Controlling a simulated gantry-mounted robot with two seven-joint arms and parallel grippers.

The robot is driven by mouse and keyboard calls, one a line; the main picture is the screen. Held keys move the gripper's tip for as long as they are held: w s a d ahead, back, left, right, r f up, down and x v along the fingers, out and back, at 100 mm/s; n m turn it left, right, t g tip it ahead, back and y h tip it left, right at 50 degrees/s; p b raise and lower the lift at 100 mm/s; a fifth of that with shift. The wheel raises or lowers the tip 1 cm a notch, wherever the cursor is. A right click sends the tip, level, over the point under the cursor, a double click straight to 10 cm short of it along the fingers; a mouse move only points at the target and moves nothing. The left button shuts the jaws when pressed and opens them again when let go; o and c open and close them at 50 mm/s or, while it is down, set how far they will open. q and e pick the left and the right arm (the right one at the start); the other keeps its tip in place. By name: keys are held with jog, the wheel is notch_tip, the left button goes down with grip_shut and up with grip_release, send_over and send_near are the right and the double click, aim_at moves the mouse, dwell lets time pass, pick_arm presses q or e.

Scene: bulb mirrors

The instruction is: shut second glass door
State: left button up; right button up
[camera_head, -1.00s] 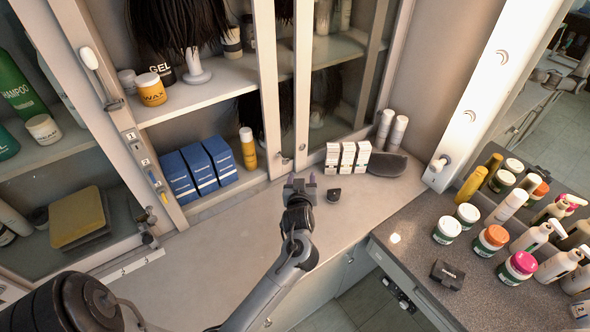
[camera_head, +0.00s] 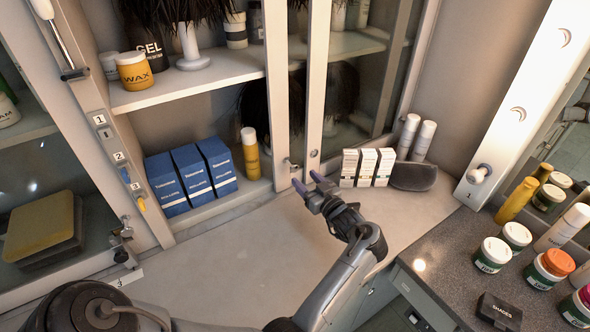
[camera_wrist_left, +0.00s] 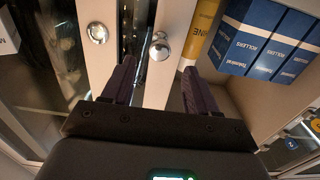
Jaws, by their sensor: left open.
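The cabinet has glass doors in pale frames. A narrow pale-framed glass panel (camera_head: 277,90) stands at the right side of the open shelf bay, beside the frame of the right glass door (camera_head: 319,80). Small round knobs show on the left frame (camera_head: 293,165) and the right frame (camera_head: 313,153); the wrist view shows them as silver knobs, left (camera_wrist_left: 97,32) and right (camera_wrist_left: 160,48). Which frame is the second door I cannot tell. My left gripper (camera_head: 309,181) is open and empty, just in front of and below the knobs. Its fingers (camera_wrist_left: 158,85) straddle the right knob's frame without visible contact. My right gripper is out of view.
Blue boxes (camera_head: 191,180) and a yellow bottle (camera_head: 250,153) stand on the bay's lower shelf. The counter (camera_head: 230,245) is mostly clear. Jars crowd the right worktop (camera_head: 440,245).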

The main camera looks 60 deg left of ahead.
aim_at(295, 168)
pick_arm(q)
jog(key=a, duration=0.7)
jog(key=shift+a+b, duration=0.2)
jog(key=shift+b, duration=0.1)
grip_shut()
